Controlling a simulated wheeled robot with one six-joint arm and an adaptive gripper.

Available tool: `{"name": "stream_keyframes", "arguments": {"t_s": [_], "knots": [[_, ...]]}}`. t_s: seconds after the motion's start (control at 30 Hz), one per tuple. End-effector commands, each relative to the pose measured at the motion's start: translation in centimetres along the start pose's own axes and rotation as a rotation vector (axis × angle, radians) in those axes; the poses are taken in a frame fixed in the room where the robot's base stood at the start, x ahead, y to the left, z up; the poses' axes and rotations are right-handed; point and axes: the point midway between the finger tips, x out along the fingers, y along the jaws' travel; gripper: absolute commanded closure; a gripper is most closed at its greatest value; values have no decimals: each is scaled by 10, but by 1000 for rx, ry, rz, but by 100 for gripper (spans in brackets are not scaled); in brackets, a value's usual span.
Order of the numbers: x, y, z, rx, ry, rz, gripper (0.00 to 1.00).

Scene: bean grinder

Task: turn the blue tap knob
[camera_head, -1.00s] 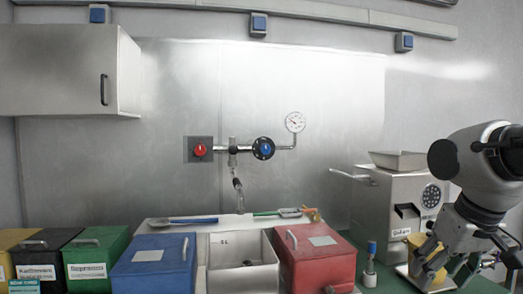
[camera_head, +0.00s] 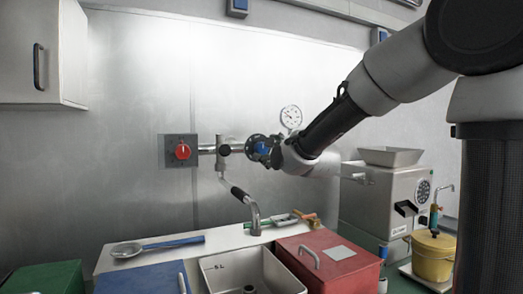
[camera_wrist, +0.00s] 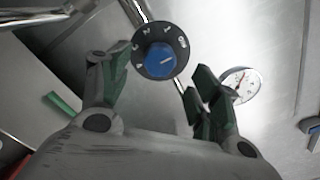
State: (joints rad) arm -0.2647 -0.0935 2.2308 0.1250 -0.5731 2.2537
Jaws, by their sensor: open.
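The blue tap knob (camera_wrist: 160,61) sits on a black dial with white markings, at the top middle of the wrist view. In the head view the blue knob (camera_head: 261,147) shows at the right end of the tap pipe, partly hidden by my arm's end. My gripper (camera_wrist: 155,82) is open and empty, its green-padded fingers on either side of the dial in the picture and pointing toward it. A gap to the knob seems to remain; contact does not show. In the head view my gripper (camera_head: 275,155) is close to the knob, its fingers mostly hidden.
A red knob (camera_head: 183,151) is on the left of the pipe. The pressure gauge (camera_head: 291,116) is close beside my gripper. The tap spout (camera_head: 250,206) hangs over the sink (camera_head: 245,265). A red box (camera_head: 330,262) and grinder (camera_head: 385,205) stand right.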

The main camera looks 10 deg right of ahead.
Motion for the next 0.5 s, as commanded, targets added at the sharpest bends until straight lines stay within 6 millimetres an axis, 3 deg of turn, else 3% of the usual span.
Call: {"name": "stream_keyframes", "arguments": {"t_s": [0.3, 0.5], "knots": [[52, 0, -1, -1, 3, 1, 37], [67, 0, -2, -2, 3, 2, 37]]}}
